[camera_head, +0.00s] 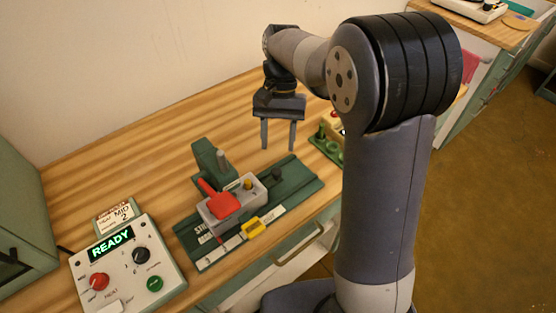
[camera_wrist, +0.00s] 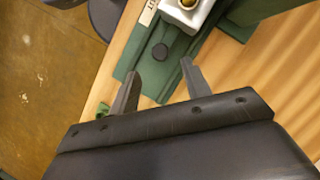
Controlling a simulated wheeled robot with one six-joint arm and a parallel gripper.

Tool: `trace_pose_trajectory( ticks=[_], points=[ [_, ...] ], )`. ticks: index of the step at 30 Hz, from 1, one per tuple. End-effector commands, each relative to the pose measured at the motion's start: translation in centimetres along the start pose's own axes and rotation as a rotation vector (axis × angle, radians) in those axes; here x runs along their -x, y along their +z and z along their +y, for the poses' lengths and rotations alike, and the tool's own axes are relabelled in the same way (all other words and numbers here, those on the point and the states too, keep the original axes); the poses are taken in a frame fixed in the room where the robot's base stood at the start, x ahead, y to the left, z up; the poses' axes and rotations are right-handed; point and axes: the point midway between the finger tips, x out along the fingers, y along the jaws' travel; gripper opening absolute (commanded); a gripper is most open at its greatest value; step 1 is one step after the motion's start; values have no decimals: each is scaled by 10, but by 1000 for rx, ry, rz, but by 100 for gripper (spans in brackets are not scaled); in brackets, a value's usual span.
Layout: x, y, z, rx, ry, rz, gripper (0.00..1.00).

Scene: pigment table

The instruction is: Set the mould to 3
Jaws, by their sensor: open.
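A control box (camera_head: 128,268) stands at the left front of the table with a lit display (camera_head: 110,244) reading READY. I cannot read the black knob's setting or which control is marked mould. My gripper (camera_head: 278,140) is open and empty, above the table to the right of the box. In the wrist view my gripper (camera_wrist: 160,68) points at the green base.
A green-based press (camera_head: 290,183) with a red handle (camera_head: 219,203) and yellow tab (camera_head: 252,228) lies between box and gripper. A card (camera_head: 116,215) reading HEAT MID and 2 stands behind the box. A green cabinet (camera_head: 22,215) is at left.

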Motion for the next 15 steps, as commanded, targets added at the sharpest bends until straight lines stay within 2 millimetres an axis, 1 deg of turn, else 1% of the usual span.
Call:
trace_pose_trajectory(
  ticks=[1, 6, 10, 15],
  points=[
    [-12, 1, 0, 0, 2, -5, 46],
    [-42, 1, 0, 1, 2, -2, 46],
    [-59, 1, 0, 1, 1, -2, 46],
    [-69, 0, 0, 1, 1, 0, 46]
  ],
)
